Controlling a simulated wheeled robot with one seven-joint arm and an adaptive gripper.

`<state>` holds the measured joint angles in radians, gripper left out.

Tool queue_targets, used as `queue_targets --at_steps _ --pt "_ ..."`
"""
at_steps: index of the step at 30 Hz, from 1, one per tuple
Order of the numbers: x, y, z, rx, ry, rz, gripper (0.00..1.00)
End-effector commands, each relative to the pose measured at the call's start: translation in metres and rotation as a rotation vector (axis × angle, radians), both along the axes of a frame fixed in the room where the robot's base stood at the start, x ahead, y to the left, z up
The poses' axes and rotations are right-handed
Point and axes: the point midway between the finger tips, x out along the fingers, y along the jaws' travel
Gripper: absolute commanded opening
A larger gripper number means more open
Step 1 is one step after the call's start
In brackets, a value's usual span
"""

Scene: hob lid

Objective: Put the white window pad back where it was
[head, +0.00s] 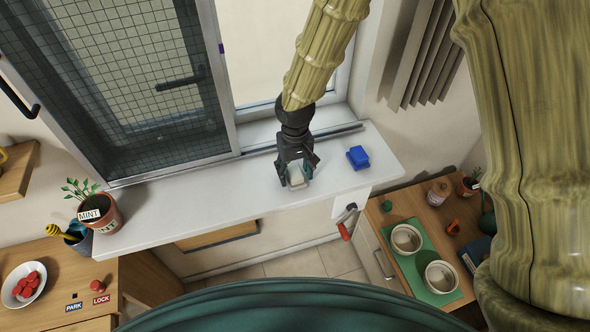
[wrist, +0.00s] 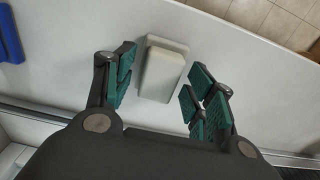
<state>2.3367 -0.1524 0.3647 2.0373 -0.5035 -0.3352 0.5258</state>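The white window pad (head: 296,177) sits on the white window sill (head: 225,200), near the sill's front edge. It also shows in the wrist view (wrist: 162,72) as a pale block with a stepped base. My gripper (head: 298,174) is over the pad in the head view, pointing down at the sill. In the wrist view my gripper (wrist: 160,88) is open, with a green-padded finger on each side of the pad. Gaps show between the pad and both fingers there. Part of the pad is hidden behind the fingers in the head view.
A blue block (head: 358,157) lies on the sill right of the pad. A sliding window with a mesh screen (head: 130,85) stands behind. A potted mint (head: 98,212) is at the sill's left end. A cabinet with two pots (head: 406,239) is lower right. The sill's middle is clear.

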Motion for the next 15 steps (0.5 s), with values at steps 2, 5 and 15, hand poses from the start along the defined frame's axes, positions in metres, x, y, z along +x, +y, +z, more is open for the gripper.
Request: queue_targets --at_steps 2,5,15 --pt "0.000 0.000 0.000 0.000 0.000 0.000 0.55" --pt "0.000 0.000 0.000 0.000 0.000 0.000 0.55" --pt "0.001 0.000 0.021 0.002 -0.003 -0.003 0.55"
